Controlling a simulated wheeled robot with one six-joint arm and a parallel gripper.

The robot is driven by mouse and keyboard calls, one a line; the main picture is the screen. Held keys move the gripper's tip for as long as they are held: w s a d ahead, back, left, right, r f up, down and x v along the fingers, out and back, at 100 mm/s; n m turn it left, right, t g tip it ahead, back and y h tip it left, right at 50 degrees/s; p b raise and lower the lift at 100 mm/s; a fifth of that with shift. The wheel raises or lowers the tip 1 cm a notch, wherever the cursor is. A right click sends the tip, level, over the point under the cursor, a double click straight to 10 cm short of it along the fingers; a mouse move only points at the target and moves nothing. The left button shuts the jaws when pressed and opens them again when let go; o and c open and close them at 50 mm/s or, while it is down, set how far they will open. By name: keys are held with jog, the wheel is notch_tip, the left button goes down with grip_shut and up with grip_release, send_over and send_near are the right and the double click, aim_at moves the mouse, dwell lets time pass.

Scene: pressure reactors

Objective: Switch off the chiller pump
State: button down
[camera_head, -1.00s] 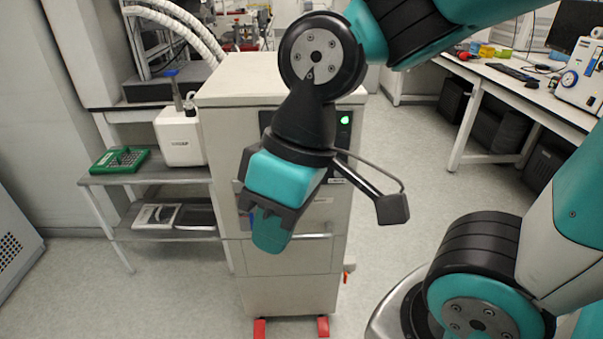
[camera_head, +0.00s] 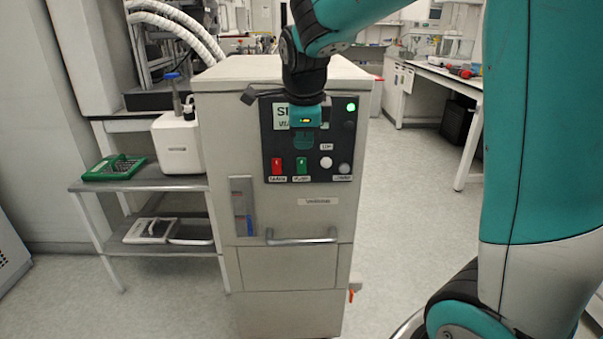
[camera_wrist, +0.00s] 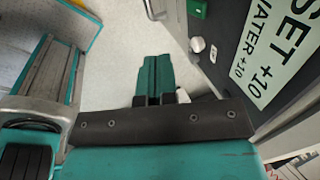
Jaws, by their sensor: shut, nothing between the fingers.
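The chiller (camera_head: 290,220) is a beige cabinet with a black control panel (camera_head: 290,178) at its upper front. The panel holds a red switch (camera_head: 277,166), a green switch (camera_head: 302,168), a white round knob (camera_head: 327,162) and a grey knob (camera_head: 344,168). A green lamp (camera_head: 351,107) glows at its upper right. The small labels are too blurred to read. My gripper (camera_head: 303,141) is in front of the panel, just above the green switch in the picture. In the wrist view its fingers (camera_wrist: 155,75) are together and empty, with the green switch (camera_wrist: 197,8) partly cut off beyond.
A sign (camera_wrist: 280,50) reading "SET +10 WATER +10" is on the panel, partly hidden by my arm in the head view. A handle (camera_head: 300,238) crosses the cabinet below. A side shelf (camera_head: 140,184) with a white device (camera_head: 178,145) stands left.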

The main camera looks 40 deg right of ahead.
aim_at(301, 174)
jog(key=shift+f, duration=0.1)
jog(key=shift+w+d+f, duration=0.65)
jog(key=shift+w+f, duration=0.3)
jog(key=shift+f, duration=0.75)
jog(key=shift+w+d+f, duration=0.6)
jog(key=shift+w+f, duration=0.4)
jog(key=shift+f, duration=0.65)
jog(key=shift+w+d+f, duration=0.65)
jog(key=shift+w+f, duration=0.3)
jog(key=shift+f, duration=0.75)
jog(key=shift+f+b, duration=0.1)
jog(key=shift+b, duration=0.2)
jog(key=f+t+b, duration=0.1)
jog(key=b, duration=0.1)
jog(key=shift+w+h+b, duration=0.15)
jog(key=shift+h+b, duration=0.15)
jog(key=shift+b, duration=0.05)
jog(key=shift+d+r+p, duration=0.15)
jog(key=shift+r+p, duration=0.35)
jog(key=shift+r, duration=0.1)
